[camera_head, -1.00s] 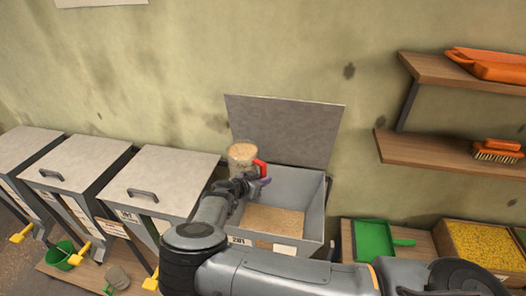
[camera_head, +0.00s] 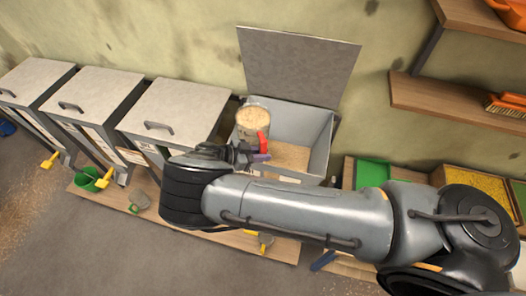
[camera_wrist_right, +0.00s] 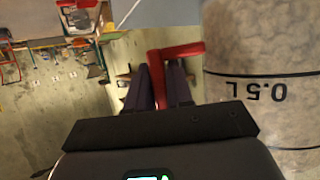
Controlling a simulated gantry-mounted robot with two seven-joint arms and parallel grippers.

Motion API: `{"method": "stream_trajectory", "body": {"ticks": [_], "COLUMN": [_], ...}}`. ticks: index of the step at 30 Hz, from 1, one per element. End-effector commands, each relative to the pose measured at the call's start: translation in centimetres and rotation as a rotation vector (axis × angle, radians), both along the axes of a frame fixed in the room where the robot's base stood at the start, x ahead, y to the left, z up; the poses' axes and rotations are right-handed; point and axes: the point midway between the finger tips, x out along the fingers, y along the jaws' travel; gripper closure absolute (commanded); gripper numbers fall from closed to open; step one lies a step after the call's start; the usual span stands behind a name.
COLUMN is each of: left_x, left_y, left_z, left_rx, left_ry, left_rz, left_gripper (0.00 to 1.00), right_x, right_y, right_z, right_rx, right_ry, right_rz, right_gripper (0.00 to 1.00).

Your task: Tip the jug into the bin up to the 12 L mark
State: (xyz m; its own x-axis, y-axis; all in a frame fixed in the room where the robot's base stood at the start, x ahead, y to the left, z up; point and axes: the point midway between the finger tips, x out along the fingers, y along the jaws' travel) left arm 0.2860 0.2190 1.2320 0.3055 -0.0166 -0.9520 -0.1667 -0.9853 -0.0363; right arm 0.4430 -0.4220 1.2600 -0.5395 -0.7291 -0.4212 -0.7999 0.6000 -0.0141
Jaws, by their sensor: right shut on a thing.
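The clear jug (camera_head: 247,128), full of pale grain-like stuff, is over the left part of the open grey bin (camera_head: 322,150). It looks upright, with its contents showing at the top. My right gripper (camera_head: 262,156) is shut on the jug's red handle (camera_head: 264,141). In the right wrist view, the handle (camera_wrist_right: 157,72) runs between the dark fingers (camera_wrist_right: 162,88), and the jug (camera_wrist_right: 262,60) shows a 0.5 L mark. Pale feed (camera_head: 290,157) lies inside the bin. My forearm hides the bin's front and any scale there. My left gripper is out of view.
The bin's raised lid (camera_head: 298,68) stands behind it against the wall. Closed bins (camera_head: 178,108) stand in a row to the left. Shelves (camera_head: 450,103) are on the wall at right, above a green tray (camera_head: 373,174) and a yellow-filled box (camera_head: 492,185).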

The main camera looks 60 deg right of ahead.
Motion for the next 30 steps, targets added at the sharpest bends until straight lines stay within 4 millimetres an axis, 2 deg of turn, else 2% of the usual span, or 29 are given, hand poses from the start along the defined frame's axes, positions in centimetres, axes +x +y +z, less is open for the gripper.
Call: {"method": "stream_trajectory", "body": {"ticks": [17,30], "left_x": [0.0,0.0], "left_y": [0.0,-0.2], "left_z": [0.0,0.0], "left_rx": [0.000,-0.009], "left_ry": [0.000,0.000], "left_rz": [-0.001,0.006], "left_gripper": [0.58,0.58], "right_x": [0.6,0.9], "right_y": [0.4,0.8], "right_z": [1.4,2.2], "right_rx": [0.159,0.394], "right_ry": [-0.132,-0.307], "right_rz": [-0.003,-0.002], "right_gripper": [1.00,1.00]}}
